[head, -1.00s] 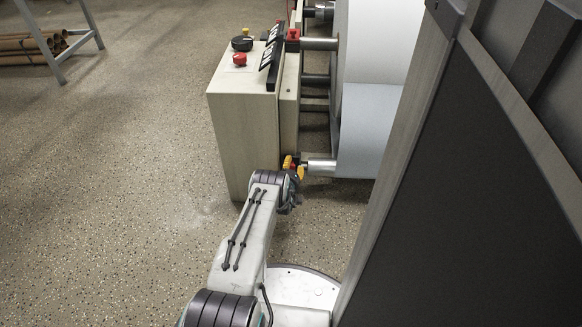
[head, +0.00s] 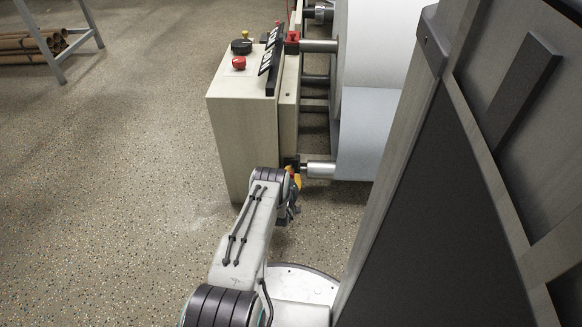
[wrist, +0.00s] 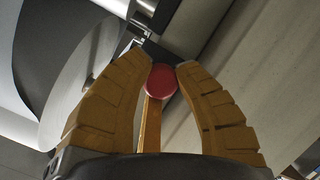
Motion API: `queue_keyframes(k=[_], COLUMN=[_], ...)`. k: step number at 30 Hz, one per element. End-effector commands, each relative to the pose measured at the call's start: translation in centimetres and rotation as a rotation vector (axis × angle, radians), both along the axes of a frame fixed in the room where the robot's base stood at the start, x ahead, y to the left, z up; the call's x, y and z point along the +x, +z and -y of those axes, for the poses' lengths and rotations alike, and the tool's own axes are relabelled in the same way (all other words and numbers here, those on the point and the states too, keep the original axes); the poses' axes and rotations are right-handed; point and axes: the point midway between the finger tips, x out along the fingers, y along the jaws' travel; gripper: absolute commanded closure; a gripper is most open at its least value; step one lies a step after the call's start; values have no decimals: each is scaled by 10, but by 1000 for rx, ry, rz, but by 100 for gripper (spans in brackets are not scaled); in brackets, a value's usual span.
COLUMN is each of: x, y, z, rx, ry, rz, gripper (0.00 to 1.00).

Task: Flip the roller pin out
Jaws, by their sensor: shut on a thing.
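The roller pin (wrist: 160,82) shows in the wrist view as a red rounded end between my fingertips. It sits just under a dark block at the end of the lower roller shaft (head: 318,169). My gripper (wrist: 164,64) has yellow ridged fingers closed on the pin from both sides, with another yellow finger behind it. In the head view my gripper (head: 295,177) is at the left end of that shaft, low beside the machine cabinet. My arm hides most of the fingers and the pin there.
The pale machine cabinet (head: 243,130) stands left of the rollers, with a red button (head: 239,62) and black knob (head: 241,45) on top. A white paper roll (head: 372,50) hangs to its right. Speckled floor (head: 120,170) is open on the left.

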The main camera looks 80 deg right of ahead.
Motion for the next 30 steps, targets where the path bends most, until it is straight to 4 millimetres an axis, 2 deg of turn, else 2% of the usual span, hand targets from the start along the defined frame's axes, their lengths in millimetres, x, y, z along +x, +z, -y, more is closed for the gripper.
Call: queue_keyframes(k=[3, 11, 12, 18, 21, 30], x=[-2, -2, -2, -1, -1, -1], y=[1, -1, -1, 0, 0, 0], z=[-6, -7, -7, -6, -6, -7], rx=[0, 1, 1, 1, 0, 0], ry=[-3, -4, -4, -2, -1, -1], rz=[0, 0, 0, 0, 0, 0], gripper=[100, 100, 70, 52, 45, 45])
